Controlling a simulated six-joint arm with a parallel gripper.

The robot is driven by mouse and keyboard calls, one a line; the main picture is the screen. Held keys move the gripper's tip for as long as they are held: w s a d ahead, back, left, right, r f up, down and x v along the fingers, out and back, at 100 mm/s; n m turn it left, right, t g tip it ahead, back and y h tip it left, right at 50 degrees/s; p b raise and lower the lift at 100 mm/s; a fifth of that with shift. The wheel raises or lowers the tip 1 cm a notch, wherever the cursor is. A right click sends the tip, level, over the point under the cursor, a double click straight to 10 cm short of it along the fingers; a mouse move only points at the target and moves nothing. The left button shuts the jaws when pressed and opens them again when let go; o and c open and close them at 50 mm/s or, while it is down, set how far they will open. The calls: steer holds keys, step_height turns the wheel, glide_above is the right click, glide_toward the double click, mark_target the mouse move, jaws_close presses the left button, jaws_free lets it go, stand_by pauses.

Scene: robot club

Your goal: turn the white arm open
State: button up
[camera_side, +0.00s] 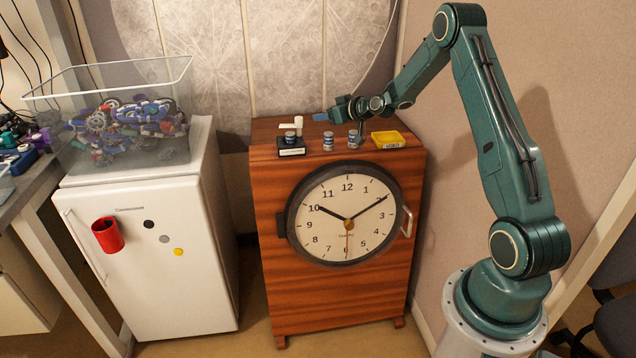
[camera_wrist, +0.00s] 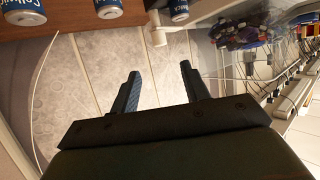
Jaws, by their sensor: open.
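The white arm (camera_side: 292,126) is a small white bar with a knob-like end, at the left on top of the wooden cabinet, behind a black block.
A yellow tray (camera_side: 388,140) is at the right. A clear bin of parts (camera_side: 180,80) stands on the white fridge (camera_side: 190,250).

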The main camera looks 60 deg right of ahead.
mark_target(300, 118)
steer(key=shift+x, duration=6.85)
steer(key=shift+w+d, duration=0.1)
steer(key=c, duration=1)
